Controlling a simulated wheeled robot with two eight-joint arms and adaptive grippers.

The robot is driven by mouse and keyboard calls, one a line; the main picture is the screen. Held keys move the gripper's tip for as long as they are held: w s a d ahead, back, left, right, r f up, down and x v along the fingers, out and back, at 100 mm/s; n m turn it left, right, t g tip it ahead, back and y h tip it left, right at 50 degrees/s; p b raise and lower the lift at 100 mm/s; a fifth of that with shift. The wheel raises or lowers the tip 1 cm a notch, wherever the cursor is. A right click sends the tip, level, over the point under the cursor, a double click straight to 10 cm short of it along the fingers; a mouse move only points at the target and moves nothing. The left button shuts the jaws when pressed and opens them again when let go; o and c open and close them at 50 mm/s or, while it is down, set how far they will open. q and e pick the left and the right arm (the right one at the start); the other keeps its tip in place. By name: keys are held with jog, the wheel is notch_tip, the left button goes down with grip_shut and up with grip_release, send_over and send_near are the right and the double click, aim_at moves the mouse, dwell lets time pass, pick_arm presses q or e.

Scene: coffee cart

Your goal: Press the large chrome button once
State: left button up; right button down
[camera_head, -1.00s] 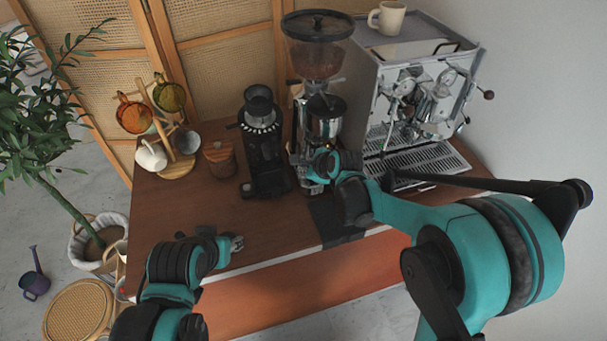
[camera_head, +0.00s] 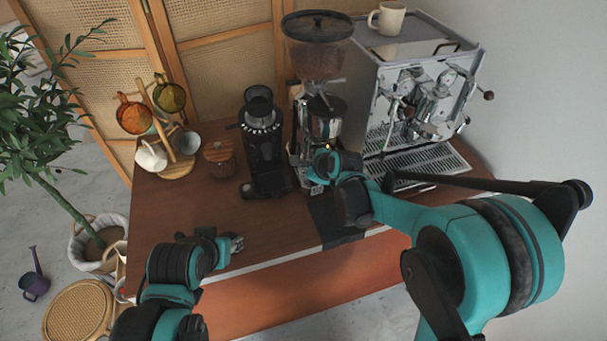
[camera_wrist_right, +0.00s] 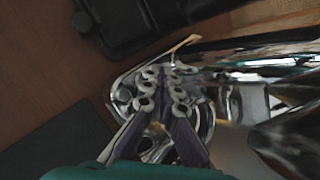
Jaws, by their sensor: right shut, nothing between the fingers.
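The chrome grinder (camera_head: 327,122), with a dark hopper (camera_head: 317,55), stands between a black grinder and the espresso machine. My right gripper (camera_head: 318,160) is low at the front of the chrome grinder. In the right wrist view my right gripper (camera_wrist_right: 163,85) is shut and empty, its fingertips close in front of shiny chrome parts (camera_wrist_right: 245,55). I cannot pick out the large chrome button with certainty; the fingers cover part of the chrome, and contact cannot be told. My left gripper (camera_head: 236,243) is over the counter's front edge, its jaws too small to read.
The black grinder (camera_head: 262,150) stands close to the left. The espresso machine (camera_head: 425,95), with a cup (camera_head: 387,18) on top, is to the right. A wooden jar (camera_head: 219,158) and a mug stand (camera_head: 172,125) are at the left. The counter's front left (camera_head: 180,215) is clear.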

jog(key=shift+f+b, duration=0.35)
jog(key=shift+f, duration=0.05)
jog(key=shift+f+b, duration=0.4)
jog(key=shift+f, duration=0.05)
dwell(0.6)
jog(key=shift+r, duration=0.1)
jog(key=shift+r+p, duration=0.7)
jog(key=shift+r, duration=0.1)
jog(key=shift+r+p, duration=1.9)
jog(key=shift+r, duration=0.65)
jog(key=shift+f, duration=0.1)
